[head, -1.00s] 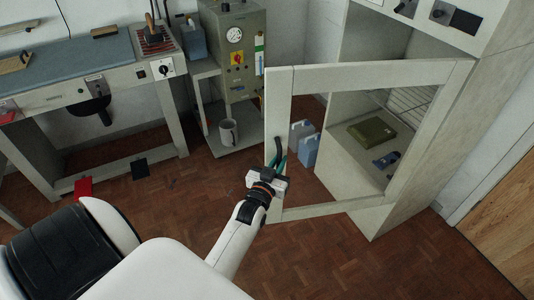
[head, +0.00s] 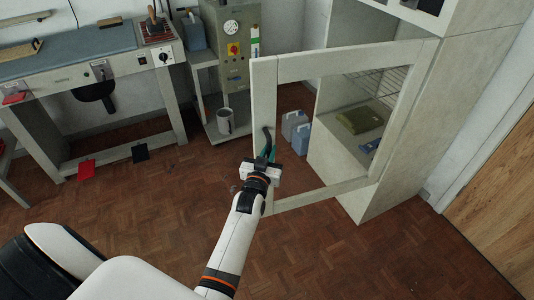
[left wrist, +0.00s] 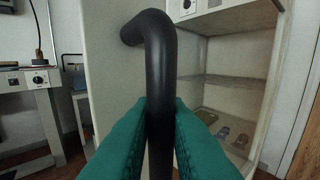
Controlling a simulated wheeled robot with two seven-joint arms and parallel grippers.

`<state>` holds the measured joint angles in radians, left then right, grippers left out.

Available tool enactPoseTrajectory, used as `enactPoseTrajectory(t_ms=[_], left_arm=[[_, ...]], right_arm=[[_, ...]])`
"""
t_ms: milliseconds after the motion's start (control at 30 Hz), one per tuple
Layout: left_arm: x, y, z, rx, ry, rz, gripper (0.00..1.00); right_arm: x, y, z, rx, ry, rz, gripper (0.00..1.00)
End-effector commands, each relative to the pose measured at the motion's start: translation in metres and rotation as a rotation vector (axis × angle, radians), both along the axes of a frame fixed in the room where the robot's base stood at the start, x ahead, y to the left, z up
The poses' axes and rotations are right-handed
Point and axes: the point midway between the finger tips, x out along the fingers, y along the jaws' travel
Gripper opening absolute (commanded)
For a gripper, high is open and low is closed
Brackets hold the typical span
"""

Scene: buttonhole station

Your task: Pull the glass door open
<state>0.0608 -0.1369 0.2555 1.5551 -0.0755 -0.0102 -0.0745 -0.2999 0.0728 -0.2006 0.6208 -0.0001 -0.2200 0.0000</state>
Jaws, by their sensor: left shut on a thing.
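The glass door (head: 264,104) has a pale frame around a clear pane and stands swung out from its cabinet (head: 405,140), hinged on the right. Its black handle (head: 267,141) is on the door's left side. My left gripper (head: 265,160) is at the handle. In the left wrist view, the green fingers of my left gripper (left wrist: 160,125) are shut on the black handle (left wrist: 160,70), one on each side. The door's frame (left wrist: 108,60) shows behind the handle there. My right gripper is not in view.
A green box (head: 360,120) and a blue item lie inside the cabinet. Jugs (head: 297,130) stand on the floor behind the door. A workbench (head: 90,70) and a cart with a mug (head: 225,121) are at the left. The parquet floor (head: 320,250) in front is clear.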

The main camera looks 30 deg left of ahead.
Motion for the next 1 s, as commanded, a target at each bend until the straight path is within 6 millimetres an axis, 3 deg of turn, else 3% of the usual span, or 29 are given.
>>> enactPoseTrajectory(t_ms=[100, 133, 233, 567, 1000], left_arm=[[0.002, -0.004, 0.003, -0.001, -0.008, -0.006, 0.00], [0.002, -0.004, 0.004, -0.001, -0.008, -0.006, 0.18], [0.002, -0.003, 0.003, -0.001, -0.007, -0.005, 0.33], [-0.003, -0.002, 0.002, -0.001, -0.001, -0.002, 0.33], [-0.063, -0.021, 0.004, 0.000, -0.003, -0.005, 0.33]], right_arm=[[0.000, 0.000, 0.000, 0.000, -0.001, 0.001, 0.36], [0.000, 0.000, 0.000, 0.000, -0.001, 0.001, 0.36], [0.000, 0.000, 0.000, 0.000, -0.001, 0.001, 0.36], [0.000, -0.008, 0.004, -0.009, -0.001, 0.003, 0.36], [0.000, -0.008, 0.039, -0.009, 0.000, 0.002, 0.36]])
